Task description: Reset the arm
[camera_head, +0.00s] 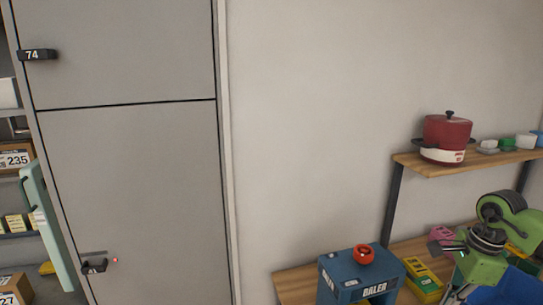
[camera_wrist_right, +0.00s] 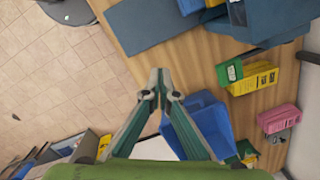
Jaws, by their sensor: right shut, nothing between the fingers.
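My right gripper (camera_wrist_right: 160,85) shows in the right wrist view with its two fingertips together and nothing between them. It is above a wooden table, with a blue bin (camera_wrist_right: 205,120) beyond the fingers. In the head view my green right arm (camera_head: 485,262) comes in at the lower right, over the table's right part. Its fingers are partly cut off by the bottom edge there. My left gripper is not in view.
A blue baler box (camera_head: 340,275) with a red roll (camera_head: 363,254) stands left of the arm, beside yellow boxes (camera_head: 424,277). A wooden shelf (camera_head: 480,160) holds a red cooker (camera_head: 447,137). Grey lockers (camera_head: 130,180) stand at left. The wall between is bare.

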